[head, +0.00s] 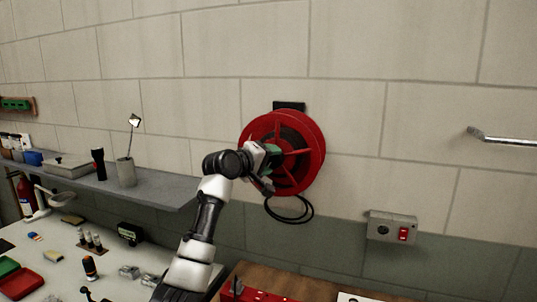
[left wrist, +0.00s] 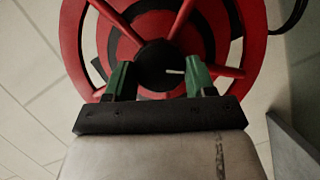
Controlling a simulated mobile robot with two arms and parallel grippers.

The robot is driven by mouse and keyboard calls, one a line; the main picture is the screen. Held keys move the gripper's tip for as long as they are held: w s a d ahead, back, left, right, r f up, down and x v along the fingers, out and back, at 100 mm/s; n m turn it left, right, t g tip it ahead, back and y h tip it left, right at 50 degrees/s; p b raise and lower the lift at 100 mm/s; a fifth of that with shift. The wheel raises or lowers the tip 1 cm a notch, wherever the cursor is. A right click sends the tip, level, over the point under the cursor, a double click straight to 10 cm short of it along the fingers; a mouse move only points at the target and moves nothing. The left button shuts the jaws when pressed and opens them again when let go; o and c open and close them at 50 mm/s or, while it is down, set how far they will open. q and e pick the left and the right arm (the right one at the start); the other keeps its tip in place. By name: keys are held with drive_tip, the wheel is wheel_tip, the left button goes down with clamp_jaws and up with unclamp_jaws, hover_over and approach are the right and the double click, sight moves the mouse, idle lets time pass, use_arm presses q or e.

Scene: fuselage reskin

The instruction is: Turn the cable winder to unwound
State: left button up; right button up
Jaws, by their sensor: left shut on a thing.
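The cable winder (head: 308,153) is a red spoked reel on the wall, with a dark cable loop (head: 289,210) hanging below it. My left gripper (head: 268,166) is at the left front of the reel and hides part of its face. In the left wrist view the winder (left wrist: 76,42) fills the top, with red spokes and a dark hub. There my left gripper (left wrist: 158,80) has its green fingers on both sides of the hub area. It is shut on a part of the winder; the exact contact is hard to see. My right gripper is not in view.
A grey shelf (head: 160,190) with a cup and a torch is at left. A workbench (head: 60,240) with small tools is below it. A switch box (head: 391,228) with a red switch is at lower right, and a metal bar (head: 505,139) is at far right.

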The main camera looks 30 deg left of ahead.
use_arm(q)
drive_tip(key=m+g+y+p, duration=0.1)
drive_tip(key=m+p, duration=0.1)
drive_tip(key=m+y+p, duration=0.1)
drive_tip(key=m+p, duration=0.2)
drive_tip(key=m+g+y+p, duration=0.1)
drive_tip(key=m+p, duration=0.1)
drive_tip(key=shift+d+r+g+y, duration=0.25)
drive_tip(key=shift+d+g+y, duration=0.05)
drive_tip(key=shift+d, duration=0.05)
drive_tip(key=shift+w+m+y+p, duration=0.1)
drive_tip(key=shift+m+y+p, duration=0.2)
drive_tip(key=shift+m+p, duration=0.25)
drive_tip(key=shift+f, duration=0.15)
drive_tip(key=o, duration=0.9)
drive_tip(key=b+v, duration=0.4)
drive_tip(key=v, duration=0.6)
drive_tip(key=shift+s+d+r+b, duration=0.15)
drive_tip(key=shift+s+r+b, duration=0.1)
drive_tip(key=shift+s+b, duration=0.1)
